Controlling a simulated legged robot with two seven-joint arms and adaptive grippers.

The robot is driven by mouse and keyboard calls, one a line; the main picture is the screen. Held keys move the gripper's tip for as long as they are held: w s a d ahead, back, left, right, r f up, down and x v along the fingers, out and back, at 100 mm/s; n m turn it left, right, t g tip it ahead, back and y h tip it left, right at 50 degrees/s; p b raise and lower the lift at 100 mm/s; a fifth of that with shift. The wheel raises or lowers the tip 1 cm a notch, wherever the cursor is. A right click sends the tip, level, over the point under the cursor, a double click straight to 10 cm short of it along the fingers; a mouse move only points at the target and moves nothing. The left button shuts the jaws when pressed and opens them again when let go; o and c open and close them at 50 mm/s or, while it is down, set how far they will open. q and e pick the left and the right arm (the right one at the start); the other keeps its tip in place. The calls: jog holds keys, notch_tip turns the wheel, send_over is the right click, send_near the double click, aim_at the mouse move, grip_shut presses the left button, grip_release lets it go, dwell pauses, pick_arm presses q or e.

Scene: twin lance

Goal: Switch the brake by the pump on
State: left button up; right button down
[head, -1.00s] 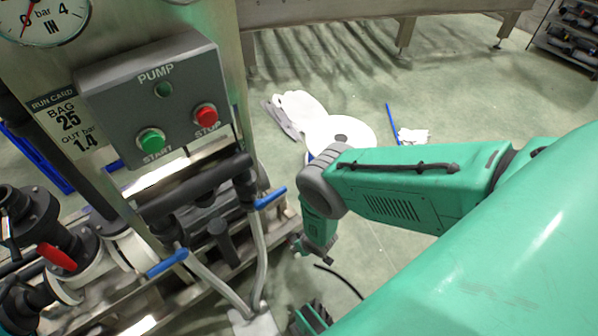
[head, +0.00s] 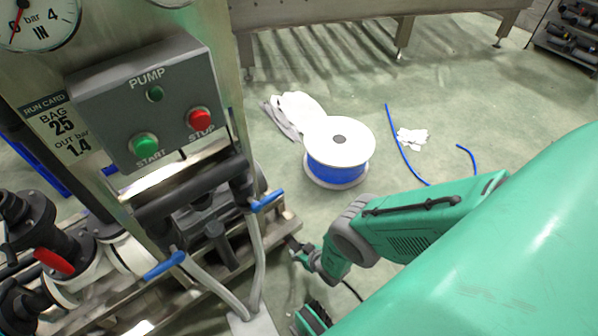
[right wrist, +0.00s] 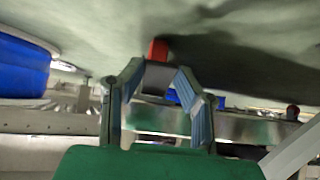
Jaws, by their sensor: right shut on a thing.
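My right gripper (head: 301,251) is low, at the right-hand corner of the pump skid (head: 284,226) in the head view. In the right wrist view its two fingers (right wrist: 158,84) close on a dark piece (right wrist: 157,78) with a red tab (right wrist: 158,49) standing out beyond it. This piece may be the brake; its setting cannot be told. In the head view the gripper and arm hide it. The pump box (head: 150,100) carries a green START button (head: 145,145) and a red STOP button (head: 199,118). My left gripper is not in view.
Blue-handled valves (head: 165,265) and grey hoses (head: 257,270) stand left of my right gripper. A reel of blue hose (head: 338,172) stands on the floor behind it, beside a white cloth (head: 296,112). A blue hose piece (head: 399,145) lies further right. Open floor surrounds these.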

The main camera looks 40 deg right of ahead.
jog(key=shift+s+d+f+t, duration=0.1)
jog(key=shift+f+t, duration=0.2)
dwell(0.4)
jog(key=c, duration=1.2)
grip_release()
jog(key=shift+r, duration=0.15)
jog(key=v, duration=1.1)
jog(key=shift+s+r, duration=0.15)
jog(key=shift+s, duration=0.2)
